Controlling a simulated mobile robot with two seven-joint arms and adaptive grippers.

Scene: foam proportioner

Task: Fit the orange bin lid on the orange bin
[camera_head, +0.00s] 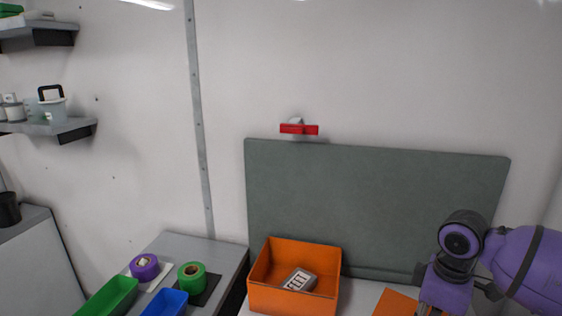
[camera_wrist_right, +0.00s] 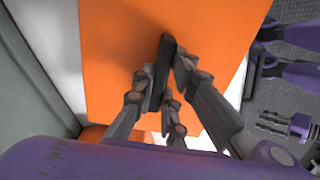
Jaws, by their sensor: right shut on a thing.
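The orange bin (camera_head: 292,301) stands open on the light table in the head view, with a small grey-and-white item (camera_head: 299,279) inside. The orange lid (camera_head: 394,303) is to the right of the bin, partly cut off by the frame. In the right wrist view, the flat lid (camera_wrist_right: 120,50) fills the middle. My right gripper (camera_wrist_right: 166,88) is shut on its dark handle (camera_wrist_right: 158,75). The lid is apart from the bin in the head view. My left gripper (camera_wrist_right: 275,125) shows small at the right of the wrist view, its fingers spread and empty.
A grey-green panel (camera_head: 370,205) stands behind the bin. Left of it are a green roll (camera_head: 192,277), a purple roll (camera_head: 145,266), a green bin (camera_head: 106,297) and a blue bin (camera_head: 166,303). Shelves (camera_head: 60,127) hang at the upper left.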

